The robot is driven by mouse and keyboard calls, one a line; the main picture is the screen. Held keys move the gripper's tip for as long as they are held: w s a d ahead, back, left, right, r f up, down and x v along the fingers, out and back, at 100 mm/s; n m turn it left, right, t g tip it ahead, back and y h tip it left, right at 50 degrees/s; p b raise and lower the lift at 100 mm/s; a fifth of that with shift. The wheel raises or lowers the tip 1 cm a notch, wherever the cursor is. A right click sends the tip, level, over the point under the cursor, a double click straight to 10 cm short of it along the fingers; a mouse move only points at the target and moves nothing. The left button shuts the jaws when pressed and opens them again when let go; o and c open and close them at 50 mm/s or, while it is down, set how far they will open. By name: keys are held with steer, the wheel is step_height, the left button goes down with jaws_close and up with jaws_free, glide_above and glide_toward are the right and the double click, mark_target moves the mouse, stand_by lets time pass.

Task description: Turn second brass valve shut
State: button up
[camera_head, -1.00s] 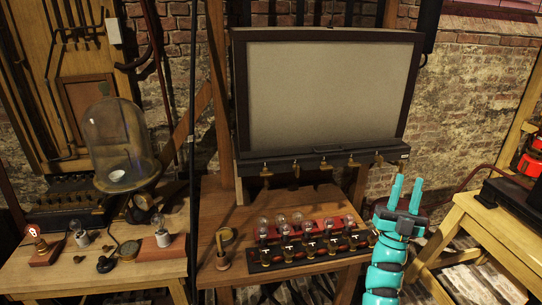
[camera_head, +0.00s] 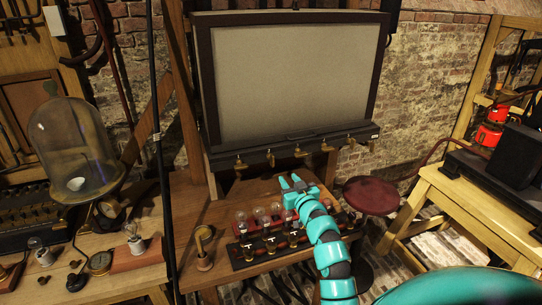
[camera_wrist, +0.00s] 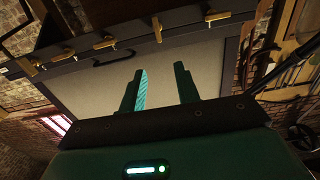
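A row of several small brass valves hangs along the bottom edge of a framed grey panel (camera_head: 295,75). Counted from the left in the head view, the second brass valve (camera_head: 270,158) sits right of the first (camera_head: 240,163). My gripper (camera_head: 291,180) is below the row, nearest the third valve (camera_head: 299,152). Its fingers (camera_wrist: 160,85) are apart and empty, touching no valve.
Below the valves, a dark rack with several glass bulbs (camera_head: 241,217) stands on the wooden table, close to my arm. A glass dome (camera_head: 70,145) stands at left. A round red stool (camera_head: 371,195) and wooden bench (camera_head: 470,205) are at right.

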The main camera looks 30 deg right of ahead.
mark_target(272, 155)
steer(key=shift+p+x, duration=0.5)
steer(key=shift+x, duration=7.9)
steer(key=shift+d, duration=0.2)
jaws_close()
